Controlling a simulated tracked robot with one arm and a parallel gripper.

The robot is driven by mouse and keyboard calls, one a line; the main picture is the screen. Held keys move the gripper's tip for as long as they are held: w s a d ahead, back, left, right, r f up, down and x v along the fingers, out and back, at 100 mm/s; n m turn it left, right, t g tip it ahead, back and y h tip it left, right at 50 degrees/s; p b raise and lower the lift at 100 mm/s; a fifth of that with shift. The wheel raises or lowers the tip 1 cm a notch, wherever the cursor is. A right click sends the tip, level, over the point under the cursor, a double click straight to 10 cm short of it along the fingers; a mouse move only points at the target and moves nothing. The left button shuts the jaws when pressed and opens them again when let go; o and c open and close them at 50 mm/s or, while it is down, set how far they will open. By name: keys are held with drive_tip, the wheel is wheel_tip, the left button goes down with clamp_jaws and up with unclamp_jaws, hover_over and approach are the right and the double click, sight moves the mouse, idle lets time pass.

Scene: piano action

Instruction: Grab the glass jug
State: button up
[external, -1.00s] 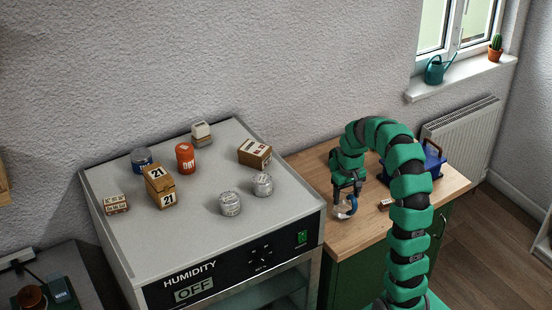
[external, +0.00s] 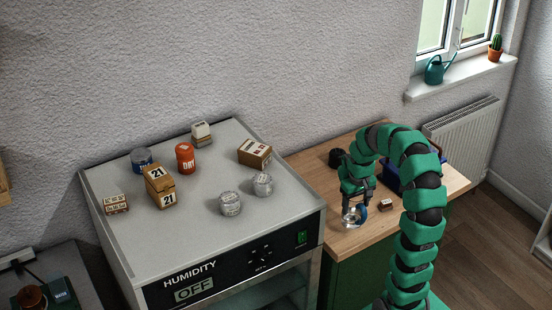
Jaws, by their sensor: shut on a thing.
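My gripper (external: 355,206) points down and is shut on the glass jug from above. The fingers hide part of the jug. I cannot tell whether its base touches the worktop.
The grey humidity cabinet (external: 110,187) stands left, with tins, boxes and date blocks on top. A blue crate (external: 391,177) is behind my arm. A dark round object (external: 338,158) stands at the back.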

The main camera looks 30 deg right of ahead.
sight(366, 218)
drive_tip(key=shift+s+a+r, duration=0.15)
drive_tip(key=shift+s+a, duration=0.2)
drive_tip(key=shift+s, duration=1)
drive_tip(key=shift+s+a+r, duration=0.15)
drive_tip(key=shift+s+a, duration=0.25)
drive_tip(key=shift+s, duration=0.9)
drive_tip(key=shift+s+a+r, duration=0.15)
drive_tip(key=shift+s+a, duration=0.2)
drive_tip(key=shift+s, duration=1)
